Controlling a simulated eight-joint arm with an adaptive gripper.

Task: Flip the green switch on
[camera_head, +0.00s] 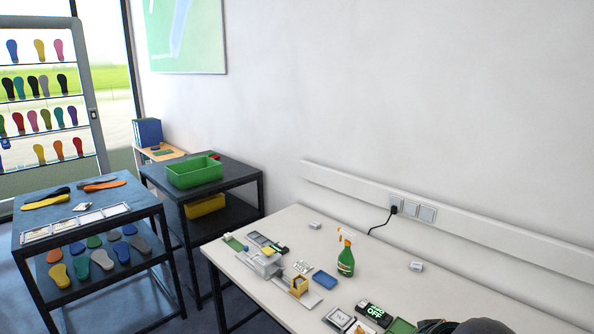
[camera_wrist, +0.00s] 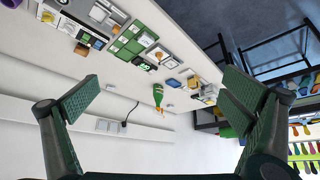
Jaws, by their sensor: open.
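A black box with a lit green "OFF" display (camera_head: 374,312) lies on the white table near the bottom of the head view. A similar small lit green display (camera_wrist: 145,67) shows in the wrist view. A second, smaller dark unit with a green light (camera_head: 280,249) stands farther left on the table. I cannot make out a switch lever on either unit. My gripper (camera_wrist: 165,98) is open and empty, its two green-padded fingers wide apart above the table, touching nothing. In the head view only a dark part of my arm shows at the bottom right edge.
A green spray bottle (camera_head: 346,260) stands mid-table, with a blue tray (camera_head: 325,280) left of it. A small machine (camera_head: 266,262) is at the table's left. A black plug and cable (camera_head: 393,210) hang from the wall rail. The table's back strip is mostly clear.

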